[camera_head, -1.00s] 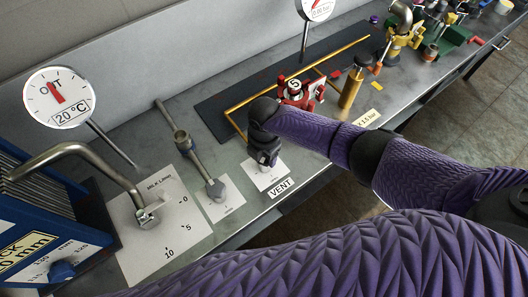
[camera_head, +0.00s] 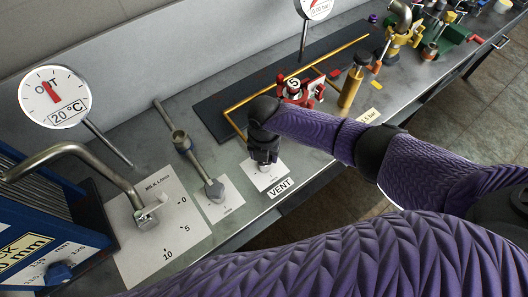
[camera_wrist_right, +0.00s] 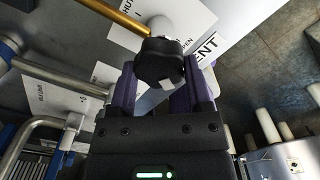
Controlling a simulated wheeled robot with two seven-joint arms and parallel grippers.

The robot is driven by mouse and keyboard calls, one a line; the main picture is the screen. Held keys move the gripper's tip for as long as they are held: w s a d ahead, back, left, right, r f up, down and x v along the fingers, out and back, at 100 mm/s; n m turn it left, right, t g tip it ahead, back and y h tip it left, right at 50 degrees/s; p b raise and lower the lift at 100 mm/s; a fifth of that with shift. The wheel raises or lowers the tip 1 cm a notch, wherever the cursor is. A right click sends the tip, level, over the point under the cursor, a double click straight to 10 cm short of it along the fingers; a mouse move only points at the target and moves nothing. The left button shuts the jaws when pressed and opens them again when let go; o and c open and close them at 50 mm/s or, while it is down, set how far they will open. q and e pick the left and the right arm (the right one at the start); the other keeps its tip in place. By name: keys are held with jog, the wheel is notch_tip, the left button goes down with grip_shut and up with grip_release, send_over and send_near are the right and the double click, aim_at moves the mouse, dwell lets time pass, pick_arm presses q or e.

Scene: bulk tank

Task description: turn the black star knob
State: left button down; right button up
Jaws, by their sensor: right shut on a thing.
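The black star knob (camera_wrist_right: 160,62) shows in the right wrist view, on a pale stem above a white card marked OPEN. My right gripper (camera_wrist_right: 161,76) is shut on the knob, one purple finger on each side. In the head view my right gripper (camera_head: 264,153) points down over the white card (camera_head: 268,177) behind the VENT label (camera_head: 280,188). The knob is mostly hidden by the gripper there. My left gripper is out of view.
A grey lever valve (camera_head: 183,143) stands left of the gripper, and a bent pipe handle (camera_head: 75,150) farther left. A brass rail (camera_head: 300,75), a red valve (camera_head: 298,91) and a brass cylinder (camera_head: 350,88) stand behind. The bench's front edge is close.

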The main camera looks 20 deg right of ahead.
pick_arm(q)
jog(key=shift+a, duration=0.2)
pick_arm(e)
jog(key=shift+r, duration=0.1)
jog(key=o, duration=1.2)
jog(key=shift+o, duration=0.4)
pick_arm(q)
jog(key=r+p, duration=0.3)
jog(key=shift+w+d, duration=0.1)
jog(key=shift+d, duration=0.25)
pick_arm(e)
notch_tip(320, 180, up, 10)
